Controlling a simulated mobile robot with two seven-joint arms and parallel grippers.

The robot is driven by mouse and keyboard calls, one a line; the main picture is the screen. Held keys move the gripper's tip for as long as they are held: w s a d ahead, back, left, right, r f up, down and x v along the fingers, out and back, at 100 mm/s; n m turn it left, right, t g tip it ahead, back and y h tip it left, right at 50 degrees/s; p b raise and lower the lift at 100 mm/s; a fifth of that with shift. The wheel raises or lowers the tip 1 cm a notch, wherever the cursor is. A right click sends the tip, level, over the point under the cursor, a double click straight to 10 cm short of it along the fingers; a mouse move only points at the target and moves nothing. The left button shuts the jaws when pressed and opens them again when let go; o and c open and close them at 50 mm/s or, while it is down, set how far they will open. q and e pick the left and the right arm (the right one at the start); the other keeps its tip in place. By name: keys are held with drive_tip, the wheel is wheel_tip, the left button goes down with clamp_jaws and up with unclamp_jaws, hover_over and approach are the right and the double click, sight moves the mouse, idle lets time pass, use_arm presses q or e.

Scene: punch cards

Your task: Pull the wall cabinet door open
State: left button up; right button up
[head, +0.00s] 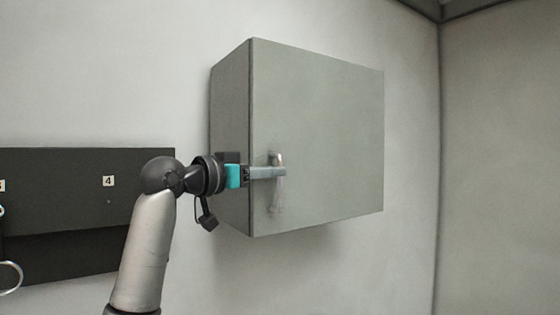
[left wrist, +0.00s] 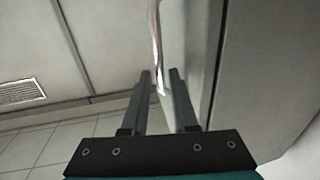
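The grey wall cabinet (head: 230,150) hangs on the wall, and its door (head: 325,120) looks shut. A pale upright bar handle (head: 278,195) sits near the door's left edge. My left gripper (head: 283,172) reaches in from the left across the door's edge, with its fingertips at the upper part of the handle. In the left wrist view, the two fingers of the left gripper (left wrist: 160,75) stand apart, and the handle (left wrist: 156,30) runs down to between their tips. A gap shows beside the bar, so the fingers do not look closed on it. My right gripper is not in view.
A dark panel (head: 70,215) with number labels and a ring is on the wall at left, behind my left arm. The wall corner is right of the cabinet. The space below the cabinet looks clear.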

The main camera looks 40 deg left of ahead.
sight(280, 209)
use_arm(q)
drive_tip(key=shift+w+d+p, duration=0.15)
drive_tip(key=shift+w+p, duration=0.25)
drive_tip(key=shift+w, duration=1.15)
clamp_jaws()
idle(0.3)
